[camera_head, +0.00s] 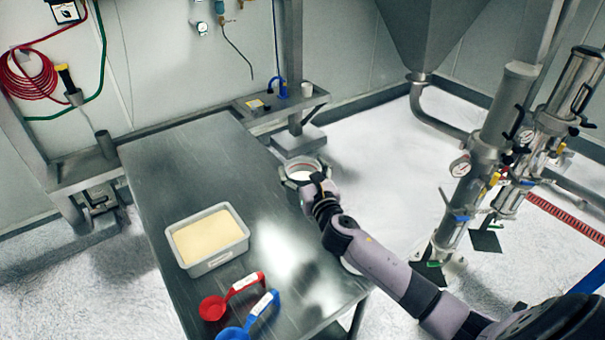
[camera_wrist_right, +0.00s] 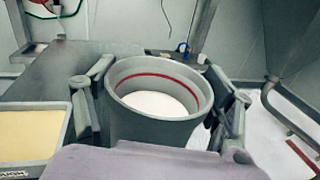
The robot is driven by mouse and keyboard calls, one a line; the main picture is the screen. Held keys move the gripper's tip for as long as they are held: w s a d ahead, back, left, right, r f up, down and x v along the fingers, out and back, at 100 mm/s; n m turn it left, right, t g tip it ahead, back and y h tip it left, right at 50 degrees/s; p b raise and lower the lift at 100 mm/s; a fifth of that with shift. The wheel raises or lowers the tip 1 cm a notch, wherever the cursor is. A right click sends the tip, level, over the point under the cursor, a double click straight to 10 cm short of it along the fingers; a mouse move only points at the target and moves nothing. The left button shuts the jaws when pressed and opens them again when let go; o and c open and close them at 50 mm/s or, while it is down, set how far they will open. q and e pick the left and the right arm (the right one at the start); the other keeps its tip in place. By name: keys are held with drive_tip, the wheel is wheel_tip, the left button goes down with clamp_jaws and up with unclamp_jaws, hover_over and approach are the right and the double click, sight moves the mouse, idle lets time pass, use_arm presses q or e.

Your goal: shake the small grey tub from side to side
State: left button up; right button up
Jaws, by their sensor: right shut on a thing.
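The small grey tub (camera_wrist_right: 155,128) is round, with a red ring inside its rim and white material within. It stands upright between the fingers of my right gripper (camera_wrist_right: 160,115) in the right wrist view, and the fingers close on its two sides. In the head view the tub (camera_head: 302,165) shows at the end of my right arm, over the far right edge of the metal table. My right gripper (camera_head: 303,180) hides part of its near side there. I cannot tell whether the tub touches the table. My left gripper is not in view.
A grey bin of pale yellow powder (camera_head: 248,238) sits on the metal table (camera_head: 180,165). A red scoop (camera_head: 213,307) and a blue scoop (camera_head: 235,332) lie near its front edge. Steel cylinders (camera_head: 500,120) stand at right. The table's far left part is clear.

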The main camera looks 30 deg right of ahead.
drive_tip(key=shift+r, duration=0.1)
wheel_tip(320, 180, up, 2)
drive_tip(key=shift+r, duration=0.15)
wheel_tip(320, 180, up, 3)
drive_tip(key=shift+f, duration=0.2)
idle(0.7)
idle(1.9)
